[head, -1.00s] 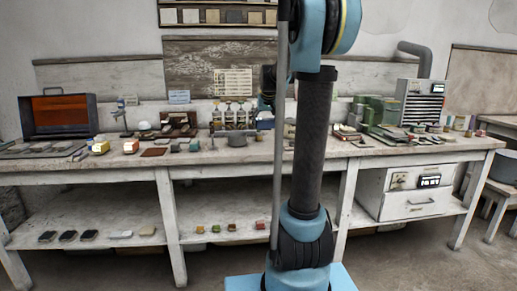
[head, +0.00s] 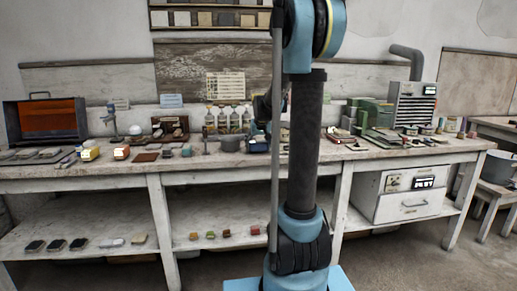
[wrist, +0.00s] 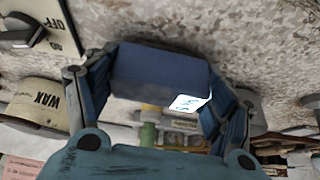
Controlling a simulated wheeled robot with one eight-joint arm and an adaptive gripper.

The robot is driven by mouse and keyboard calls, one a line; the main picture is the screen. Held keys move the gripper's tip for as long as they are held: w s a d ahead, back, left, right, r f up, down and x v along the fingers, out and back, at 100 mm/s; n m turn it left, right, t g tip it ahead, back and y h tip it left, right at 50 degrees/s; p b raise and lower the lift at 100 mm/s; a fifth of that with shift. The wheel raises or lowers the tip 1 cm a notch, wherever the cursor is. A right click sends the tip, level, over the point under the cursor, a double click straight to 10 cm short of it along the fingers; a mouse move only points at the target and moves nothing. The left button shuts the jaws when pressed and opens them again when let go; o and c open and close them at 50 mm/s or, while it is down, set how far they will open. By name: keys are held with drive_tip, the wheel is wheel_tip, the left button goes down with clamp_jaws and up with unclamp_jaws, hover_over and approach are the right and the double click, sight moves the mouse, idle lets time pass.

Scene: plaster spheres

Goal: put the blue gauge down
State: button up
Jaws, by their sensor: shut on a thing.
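The blue gauge (wrist: 160,72) is a dark blue block with a small white marked label at its lower right corner in the wrist view. My gripper (wrist: 160,84) is shut on it, one finger on each side. In the head view the gauge (head: 257,146) is a small blue shape low over the workbench (head: 335,157), just right of a grey pot (head: 230,144). I cannot tell whether the gauge touches the bench top.
Small bottles (head: 228,121) stand behind the pot. The lower shelf (head: 215,260) has bare room.

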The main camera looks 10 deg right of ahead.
drive_tip(key=shift+f, duration=0.25)
drive_tip(key=o, duration=0.9)
drive_tip(key=shift+o, duration=0.2)
drive_tip(key=v, duration=1.2)
drive_tip(key=s+f+g, duration=0.1)
drive_tip(key=s+f, duration=0.6)
drive_tip(key=s, duration=0.5)
drive_tip(key=s+f+g, duration=0.1)
drive_tip(key=s+f, duration=0.6)
drive_tip(key=s, duration=0.6)
drive_tip(key=s+f+g, duration=0.1)
drive_tip(key=s+f, duration=0.6)
drive_tip(key=s, duration=0.6)
drive_tip(key=shift+f+g, duration=0.4)
